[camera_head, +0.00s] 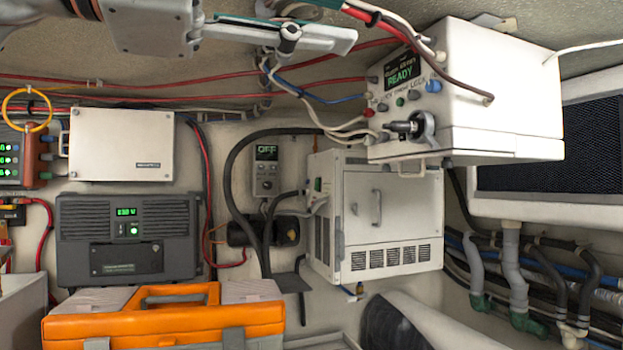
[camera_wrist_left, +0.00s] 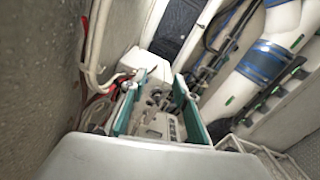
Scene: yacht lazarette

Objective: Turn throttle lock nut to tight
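A white control box (camera_head: 460,110) hangs at the upper right in the head view, with a small screen (camera_head: 402,70) reading READY. A grey ring-shaped nut with a black handle (camera_head: 423,125) projects from the lower part of its front panel; it looks like the throttle lock nut. Whether it is tight cannot be told. My left gripper (camera_head: 335,24) is at the top, left of the box and apart from the nut. In the left wrist view its teal fingers (camera_wrist_left: 157,82) are spread, with the panel (camera_wrist_left: 155,122) seen between them and nothing held. My right gripper is not in view.
Red, white and blue cables (camera_head: 330,95) run close to the left gripper and into the box. A white cabinet (camera_head: 385,215) stands below. An orange toolbox (camera_head: 165,325) is at the lower left. Pipes (camera_head: 515,265) run along the right wall.

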